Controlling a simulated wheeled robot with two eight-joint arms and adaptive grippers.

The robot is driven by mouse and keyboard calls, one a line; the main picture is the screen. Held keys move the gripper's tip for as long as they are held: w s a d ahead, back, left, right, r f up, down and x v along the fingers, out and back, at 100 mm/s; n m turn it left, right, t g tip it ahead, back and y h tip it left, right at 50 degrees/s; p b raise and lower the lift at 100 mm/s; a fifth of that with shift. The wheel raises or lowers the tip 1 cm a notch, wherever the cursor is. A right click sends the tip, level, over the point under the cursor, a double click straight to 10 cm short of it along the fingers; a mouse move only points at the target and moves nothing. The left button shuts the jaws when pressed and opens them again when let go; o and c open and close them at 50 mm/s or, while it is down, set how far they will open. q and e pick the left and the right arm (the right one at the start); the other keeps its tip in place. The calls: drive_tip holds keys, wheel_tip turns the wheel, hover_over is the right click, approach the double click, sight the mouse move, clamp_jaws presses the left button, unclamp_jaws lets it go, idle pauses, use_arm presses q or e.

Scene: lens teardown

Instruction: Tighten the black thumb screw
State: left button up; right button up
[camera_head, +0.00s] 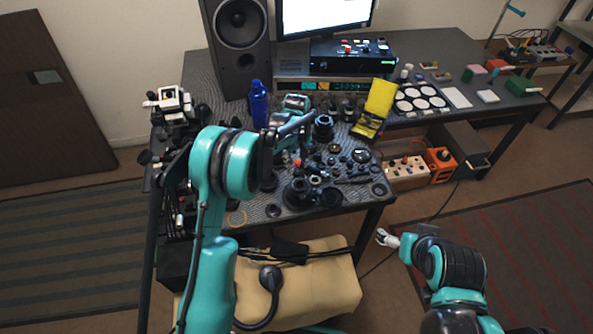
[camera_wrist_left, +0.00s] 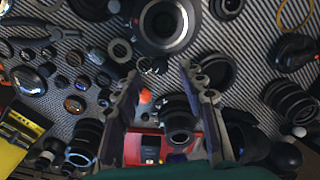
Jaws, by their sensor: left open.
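My left gripper (camera_head: 290,140) is over the crowded bench, partly hidden behind my own arm. In the left wrist view its two fingers (camera_wrist_left: 160,70) are apart, with no object clamped between them. Small metal rings and dark screw-like parts (camera_wrist_left: 150,66) lie below and between the fingertips. A dark cylinder (camera_wrist_left: 180,125) and an orange piece (camera_wrist_left: 145,96) show between the fingers. I cannot tell which small dark part is the black thumb screw. My right gripper (camera_head: 386,238) is low in front of the bench, away from the parts; its jaw opening is too small to judge.
Lens parts and rings crowd the dark bench mat (camera_head: 238,198). A blue bottle (camera_head: 259,103), a speaker (camera_head: 238,40) and a yellow stand (camera_head: 376,108) stand around them. In the wrist view, pliers (camera_wrist_left: 35,35) and a large lens ring (camera_wrist_left: 165,25) lie near the fingers.

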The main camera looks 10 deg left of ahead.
sight(297, 173)
use_arm(q)
drive_tip(key=shift+f, duration=1.4)
clamp_jaws()
drive_tip(key=shift+m, duration=0.4)
drive_tip(key=m, duration=0.4)
drive_tip(key=shift+m+b, duration=0.3)
drive_tip(key=shift+b, duration=0.05)
drive_tip(key=shift+m, duration=2.6)
